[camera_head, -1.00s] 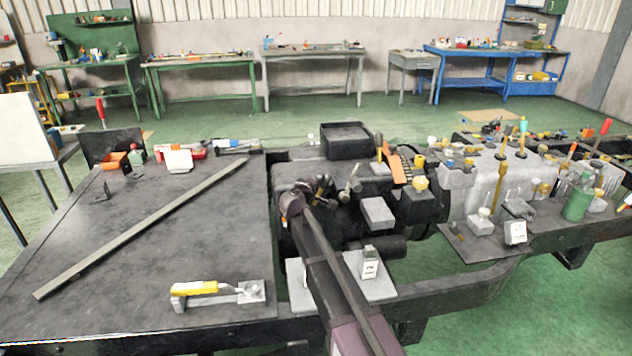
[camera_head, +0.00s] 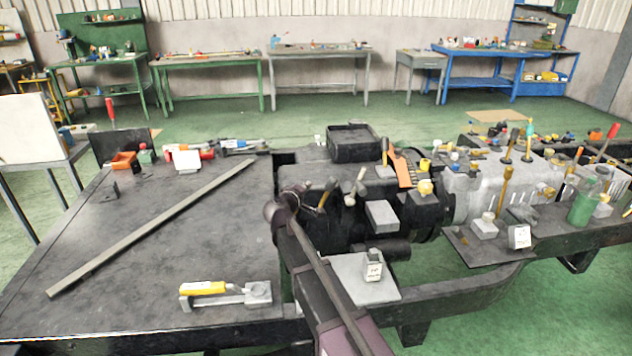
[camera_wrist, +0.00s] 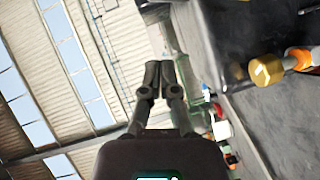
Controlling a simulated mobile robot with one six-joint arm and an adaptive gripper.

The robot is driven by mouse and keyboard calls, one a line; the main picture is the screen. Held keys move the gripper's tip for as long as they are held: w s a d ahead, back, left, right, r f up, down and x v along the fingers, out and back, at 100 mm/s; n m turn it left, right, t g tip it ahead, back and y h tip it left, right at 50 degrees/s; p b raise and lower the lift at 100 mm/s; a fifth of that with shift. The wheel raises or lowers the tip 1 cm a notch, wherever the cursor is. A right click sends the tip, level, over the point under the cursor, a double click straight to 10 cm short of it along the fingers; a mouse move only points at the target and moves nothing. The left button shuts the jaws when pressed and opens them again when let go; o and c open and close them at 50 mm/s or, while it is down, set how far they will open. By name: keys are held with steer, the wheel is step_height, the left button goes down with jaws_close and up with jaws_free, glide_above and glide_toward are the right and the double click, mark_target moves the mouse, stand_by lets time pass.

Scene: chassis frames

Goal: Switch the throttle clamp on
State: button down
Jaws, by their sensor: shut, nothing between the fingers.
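A clamp with a yellow handle (camera_head: 203,287) and a grey metal body lies along the front edge of the dark table; I cannot tell whether it is the throttle clamp. No label naming a throttle clamp is readable. My gripper (camera_wrist: 161,75) shows in the wrist view with its two dark fingers together and nothing between them. In the head view my arm reaches up from the bottom to the left end of the black engine block (camera_head: 385,213), and my fingers there are hard to make out. In the wrist view a yellow knob (camera_wrist: 265,72) is at the right, apart from my fingers.
A long grey bar (camera_head: 150,228) lies diagonally across the table (camera_head: 100,300). A grey plate with a small labelled block (camera_head: 374,270) lies right of my arm. Levers, an orange part (camera_head: 402,170) and a green bottle (camera_head: 582,205) crowd the engine and right shelf.

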steer(key=v, duration=0.4)
steer(key=shift+s+a+r+p, duration=0.1)
steer(key=shift+s+r+p, duration=0.1)
steer(key=shift+s+p, duration=0.2)
steer(key=s+d+f+m+g+p, duration=0.1)
steer(key=s+d+f+m+g, duration=0.2)
steer(key=d, duration=0.4)
steer(key=s+d+f+m+g+p, duration=0.1)
steer(key=s+d+m+g, duration=0.1)
steer(key=s+d+g, duration=0.3)
steer(key=s+d+f+m+p, duration=0.1)
steer(key=s+d+f+m, duration=0.15)
steer(key=d, duration=0.55)
steer(key=s+d+f+m+g+y+p, duration=0.1)
steer(key=s+d+g+y, duration=0.1)
steer(key=s, duration=0.7)
steer(key=s+d+f+m+g+y+p, duration=0.1)
steer(key=s+d+m+g+y+p, duration=0.1)
steer(key=s, duration=0.7)
steer(key=d+g+y, duration=0.1)
steer(key=g+y, duration=0.1)
steer(key=g, duration=0.1)
steer(key=shift+f, duration=0.3)
steer(key=shift+w, duration=0.1)
